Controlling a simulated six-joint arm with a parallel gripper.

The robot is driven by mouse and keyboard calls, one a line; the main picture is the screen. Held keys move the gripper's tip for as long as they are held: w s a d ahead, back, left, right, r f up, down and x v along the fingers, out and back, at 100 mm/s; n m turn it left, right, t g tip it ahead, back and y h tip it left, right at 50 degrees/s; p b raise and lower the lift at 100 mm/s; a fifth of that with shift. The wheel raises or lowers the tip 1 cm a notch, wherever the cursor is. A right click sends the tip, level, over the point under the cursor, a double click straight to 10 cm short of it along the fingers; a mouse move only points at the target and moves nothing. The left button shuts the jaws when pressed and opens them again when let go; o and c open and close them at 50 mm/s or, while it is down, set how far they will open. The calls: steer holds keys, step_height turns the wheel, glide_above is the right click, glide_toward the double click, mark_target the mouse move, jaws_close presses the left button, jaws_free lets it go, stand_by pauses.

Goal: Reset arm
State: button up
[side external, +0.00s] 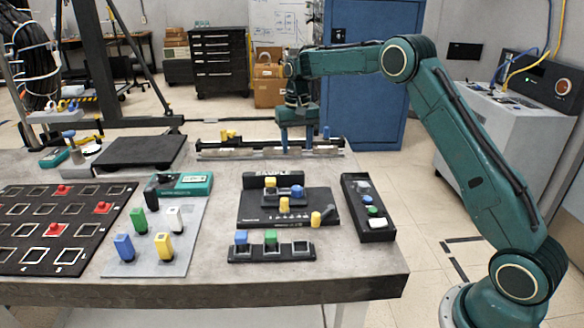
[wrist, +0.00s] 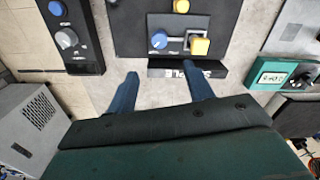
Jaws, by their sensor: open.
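My gripper (side external: 297,135) hangs above the back of the table, near the long rail (side external: 215,152). Its two blue fingers point down and stand apart, with nothing between them. Beyond that block is a black fixture (side external: 255,217) with a blue knob (wrist: 159,41) and a yellow block (wrist: 200,46). The fingers appear to touch nothing.
A black rack (side external: 250,255) holds a blue and a green block, with one slot empty. A control box (side external: 368,205) stands right. A grey board (side external: 150,265) with several coloured blocks, a teal meter (side external: 190,184) and a grid tray (side external: 75,258) lie left.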

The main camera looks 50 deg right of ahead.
steer(key=s+a+r+n+t, duration=0.15)
steer(key=s+a+r, duration=0.25)
steer(key=s+r, duration=0.4)
steer(key=s+a+r+n+t, duration=0.1)
steer(key=s+a+r+n, duration=0.1)
steer(key=s+a+r, duration=0.45)
steer(key=s+a+f+n+t, duration=0.1)
steer(key=s, duration=1.1)
steer(key=s+a+f+n+t, duration=0.1)
steer(key=s+a+f+t, duration=0.1)
steer(key=s, duration=1)
steer(key=shift+s+n, duration=0.15)
steer(key=shift+n, duration=0.2)
